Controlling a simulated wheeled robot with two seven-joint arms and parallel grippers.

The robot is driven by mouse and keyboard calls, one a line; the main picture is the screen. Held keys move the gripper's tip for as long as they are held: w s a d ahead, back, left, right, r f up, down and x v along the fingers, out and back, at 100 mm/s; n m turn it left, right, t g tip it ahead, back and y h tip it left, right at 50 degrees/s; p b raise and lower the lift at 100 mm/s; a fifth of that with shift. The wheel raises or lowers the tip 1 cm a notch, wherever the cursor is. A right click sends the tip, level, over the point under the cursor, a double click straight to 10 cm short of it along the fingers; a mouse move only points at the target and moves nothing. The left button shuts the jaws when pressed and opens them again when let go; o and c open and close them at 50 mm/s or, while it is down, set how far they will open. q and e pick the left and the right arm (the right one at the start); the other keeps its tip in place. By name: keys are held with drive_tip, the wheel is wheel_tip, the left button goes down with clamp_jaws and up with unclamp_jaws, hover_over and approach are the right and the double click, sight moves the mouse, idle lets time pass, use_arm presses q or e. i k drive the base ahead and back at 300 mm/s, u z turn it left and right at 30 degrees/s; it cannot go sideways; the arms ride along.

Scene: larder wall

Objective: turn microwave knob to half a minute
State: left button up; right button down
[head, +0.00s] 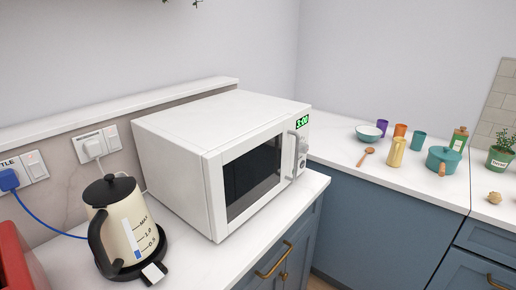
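A white microwave (205,165) stands on the white counter in the middle of the head view, its door shut. Its dark door window (254,176) faces to the right and front. A green display (302,122) at the top of its control panel reads 3:00. A pale knob (302,145) sits on the panel below the display, seen at a steep angle and partly behind the door handle (293,155). The knob's mark is too small to read. Neither of my grippers is in view.
A cream kettle (124,225) with a black handle stands left of the microwave, near wall sockets (97,145). A red object (12,262) is at the left edge. The counter before the microwave is clear.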

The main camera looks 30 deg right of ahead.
sight(304, 147)
drive_tip(key=z, duration=1.2)
